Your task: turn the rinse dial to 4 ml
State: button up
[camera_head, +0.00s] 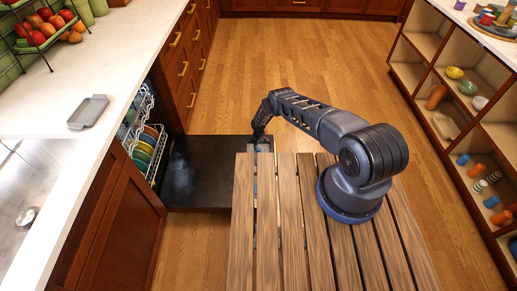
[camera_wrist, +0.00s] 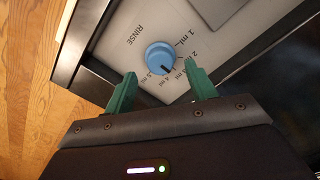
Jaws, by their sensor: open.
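The blue rinse dial (camera_wrist: 161,57) shows in the wrist view on a light panel printed with RINSE and ml marks. Its dark pointer line faces down in the picture, close to the 4 ml mark. The small print there makes the exact alignment hard to tell. My gripper (camera_wrist: 161,70) is open, with one green finger at the dial's lower left and the other at its lower right. Both fingers look apart from the dial. In the head view my gripper (camera_head: 260,138) is low over the dishwasher's open door (camera_head: 203,172); the dial is hidden there.
A dishwasher rack (camera_head: 140,135) with plates stands left of the door. A slatted wooden bench (camera_head: 290,230) lies under my arm. Shelves (camera_head: 460,85) line the right side.

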aim_at(259, 148)
jog(key=shift+f, duration=1.6)
jog(key=c, duration=1)
